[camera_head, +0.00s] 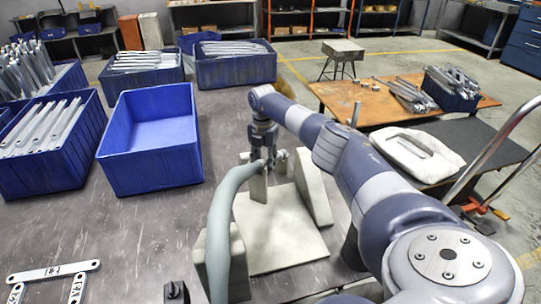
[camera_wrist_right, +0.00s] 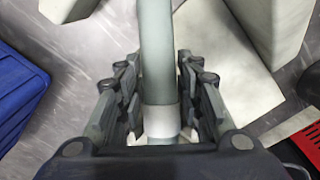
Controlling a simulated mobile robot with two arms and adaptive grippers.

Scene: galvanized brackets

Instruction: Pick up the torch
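The torch (camera_head: 222,215) shows as a curved grey-green tube that rises from the front and bends over to the right at its top end, above a pale stand (camera_head: 285,245). My right gripper (camera_head: 266,161) points down at this top end. In the wrist view the torch tube (camera_wrist_right: 158,55), with a pale sleeve near the bottom, runs between the two fingers of the right gripper (camera_wrist_right: 160,100). The fingers stand apart, with narrow gaps seeming to show beside the sleeve. The torch's tip is hidden. My left gripper is not in view.
An empty blue bin (camera_head: 150,185) stands left of the stand, among several blue bins of metal brackets. A bracket assembly (camera_head: 60,270) lies at the front left of the grey table. An orange-topped table (camera_head: 350,98) stands at the back right. Bare tabletop lies left of the torch.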

